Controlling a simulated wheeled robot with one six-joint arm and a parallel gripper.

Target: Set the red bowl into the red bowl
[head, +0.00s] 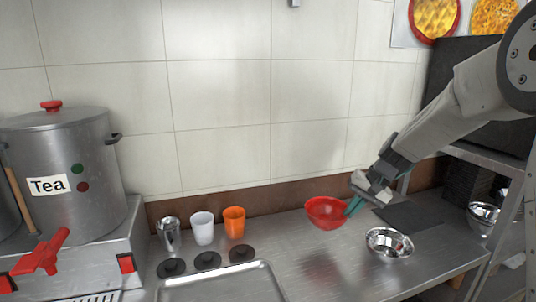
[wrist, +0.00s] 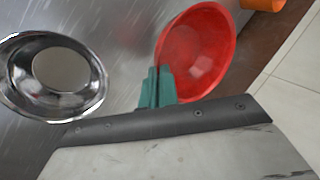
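One red bowl (head: 325,214) shows in the head view, right of the orange cup and tilted. It also shows in the wrist view (wrist: 205,50), with its inside facing the camera. My gripper (head: 354,206) has teal fingers closed at the bowl's right rim. In the wrist view the fingertips (wrist: 158,72) are close together at the bowl's left rim. The bowl appears held slightly above the counter, with a faint red reflection below it. I see no second red bowl in either view.
A steel bowl (head: 389,243) stands on the counter (head: 330,270) right of the red bowl; a dark mat (head: 408,217) lies behind it. Steel, white and orange (head: 234,222) cups stand left. A metal tray (head: 222,286) is in front. The tea pot (head: 75,150) stands far left.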

